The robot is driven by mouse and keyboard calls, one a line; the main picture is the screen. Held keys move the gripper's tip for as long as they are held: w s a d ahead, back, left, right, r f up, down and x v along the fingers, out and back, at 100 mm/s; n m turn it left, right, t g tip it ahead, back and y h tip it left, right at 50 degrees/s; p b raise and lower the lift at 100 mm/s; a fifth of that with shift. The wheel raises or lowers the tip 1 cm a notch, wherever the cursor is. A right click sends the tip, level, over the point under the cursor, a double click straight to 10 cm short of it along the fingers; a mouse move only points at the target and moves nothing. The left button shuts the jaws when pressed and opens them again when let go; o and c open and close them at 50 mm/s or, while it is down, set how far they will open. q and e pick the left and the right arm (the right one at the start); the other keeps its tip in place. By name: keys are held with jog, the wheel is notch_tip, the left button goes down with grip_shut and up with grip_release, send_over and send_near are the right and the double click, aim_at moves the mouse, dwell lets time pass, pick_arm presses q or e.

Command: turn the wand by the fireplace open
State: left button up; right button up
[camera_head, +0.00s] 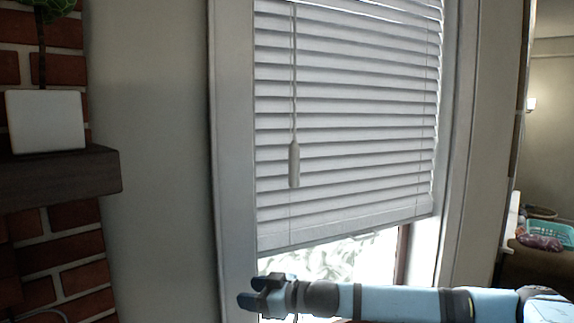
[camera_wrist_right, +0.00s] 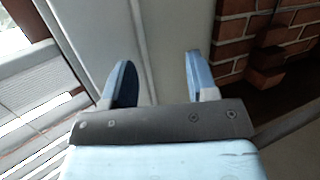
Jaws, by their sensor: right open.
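The wand (camera_head: 294,160) hangs at the left side of the white window blind (camera_head: 350,130), a thin cord with a pale thick handle at its lower end. The blind's slats look tilted and it is lowered to just above the bottom of the window. My right gripper (camera_head: 252,292) comes in from the right, below the blind and lower left of the wand's handle, apart from it. In the right wrist view its two blue fingers (camera_wrist_right: 157,80) are spread with nothing between them. My left gripper is in neither view.
A brick fireplace (camera_head: 75,260) with a dark mantel (camera_head: 60,175) and a white plant pot (camera_head: 45,120) stands at the left. The white window frame (camera_head: 232,150) borders the blind. A teal basket (camera_head: 550,234) is in the room at far right.

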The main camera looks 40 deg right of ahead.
jog(key=s+d+r+m+t+h+b, duration=0.1)
jog(key=d+r, duration=0.4)
jog(key=r, duration=0.2)
jog(key=d+r+t+h, duration=0.1)
jog(key=d+r, duration=0.3)
jog(key=r, duration=0.4)
jog(key=m+t+h, duration=0.2)
jog(key=m+h, duration=0.1)
jog(key=m, duration=0.1)
send_near(293, 158)
jog(key=w+p, duration=0.7)
jog(key=w, duration=0.4)
jog(key=shift+d+r, duration=0.1)
jog(key=shift+d, duration=0.05)
jog(key=shift+w+f+p, duration=0.2)
jog(key=shift+w+p, duration=0.3)
jog(key=shift+w, duration=0.3)
